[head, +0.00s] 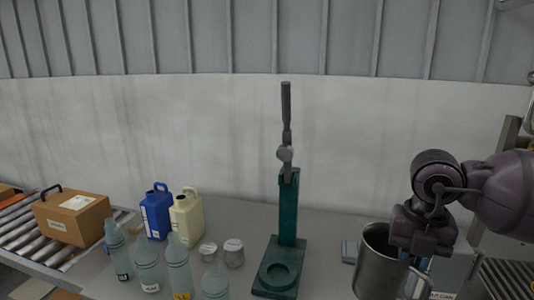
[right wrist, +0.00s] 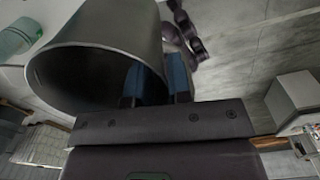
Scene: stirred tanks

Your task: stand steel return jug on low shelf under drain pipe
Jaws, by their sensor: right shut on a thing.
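The steel return jug (head: 380,268) is a grey metal cup at the lower right of the head view, about upright, mouth up. My right gripper (head: 422,252) is shut on it at its right side, near the rim and handle. In the right wrist view the jug's wide open mouth (right wrist: 95,60) fills the upper left. The blue-padded fingers of my right gripper (right wrist: 157,85) sit at its near edge; whether they pinch wall or handle I cannot tell. I cannot make out the low shelf or the drain pipe. My left gripper is out of view.
A green press stand (head: 287,215) stands mid-bench. Left of it are pale green bottles (head: 179,268), small jars (head: 234,253), a blue jug (head: 156,211) and a cream jug (head: 187,218). A cardboard box (head: 72,217) sits on a roller conveyor. A slatted grate (head: 510,280) lies at far right.

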